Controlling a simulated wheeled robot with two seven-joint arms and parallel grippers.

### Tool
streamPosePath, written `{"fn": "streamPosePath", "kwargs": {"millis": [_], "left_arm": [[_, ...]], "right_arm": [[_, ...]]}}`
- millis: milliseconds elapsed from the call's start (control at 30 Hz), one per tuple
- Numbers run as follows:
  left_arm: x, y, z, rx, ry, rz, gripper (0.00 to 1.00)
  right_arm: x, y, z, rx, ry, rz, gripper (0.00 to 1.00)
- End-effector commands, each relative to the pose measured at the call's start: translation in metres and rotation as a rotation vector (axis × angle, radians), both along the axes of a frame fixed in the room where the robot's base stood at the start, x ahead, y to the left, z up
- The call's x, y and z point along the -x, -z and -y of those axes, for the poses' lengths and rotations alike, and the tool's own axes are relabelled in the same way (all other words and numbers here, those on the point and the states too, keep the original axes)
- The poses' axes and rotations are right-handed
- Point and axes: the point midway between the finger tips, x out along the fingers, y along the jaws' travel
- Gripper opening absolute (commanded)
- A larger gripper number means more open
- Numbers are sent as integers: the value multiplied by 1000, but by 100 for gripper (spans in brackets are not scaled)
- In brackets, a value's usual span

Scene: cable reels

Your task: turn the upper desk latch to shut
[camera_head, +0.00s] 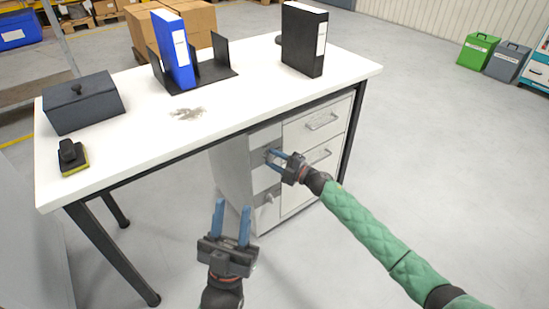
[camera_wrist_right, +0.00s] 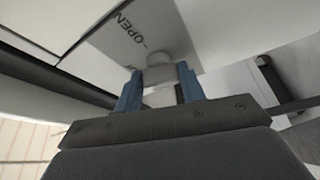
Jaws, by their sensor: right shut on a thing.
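The upper desk latch (camera_wrist_right: 158,70) is a pale grey handle on a grey plate (camera_wrist_right: 128,38) marked OPEN, on the left side of the desk's drawer unit. My right gripper (camera_head: 272,158) is at this latch, with its blue fingers on both sides of the handle and shut on it. The fingers also show in the right wrist view (camera_wrist_right: 159,82). In the head view the gripper hides most of the latch. The lower latch (camera_head: 269,198) sits below it on the same unit. My left gripper (camera_head: 232,208) is open and empty, in front of the desk.
The white desk (camera_head: 150,140) carries a dark box (camera_head: 85,105), a stamp-like block (camera_head: 73,157), a blue binder (camera_head: 174,50) in a black holder and a black binder (camera_head: 303,40). Drawers (camera_head: 320,122) are right of the latches.

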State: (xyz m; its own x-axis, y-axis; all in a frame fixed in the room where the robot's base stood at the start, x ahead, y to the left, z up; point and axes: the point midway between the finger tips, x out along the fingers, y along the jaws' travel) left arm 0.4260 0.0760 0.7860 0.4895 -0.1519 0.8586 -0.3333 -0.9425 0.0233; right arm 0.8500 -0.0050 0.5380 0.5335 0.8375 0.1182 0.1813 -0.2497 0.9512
Motion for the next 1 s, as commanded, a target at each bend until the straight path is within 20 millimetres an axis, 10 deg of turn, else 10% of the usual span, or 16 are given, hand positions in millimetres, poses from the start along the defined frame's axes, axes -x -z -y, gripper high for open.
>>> {"fn": "streamPosePath", "kwargs": {"millis": [433,1000], "left_arm": [[-63,167,25,-149,34,-600,37],[-44,350,32,-283,79,-1158,37]], "right_arm": [[1,-2,0,130,-2,93,17],[1,0,0,247,-1,175,17]]}}
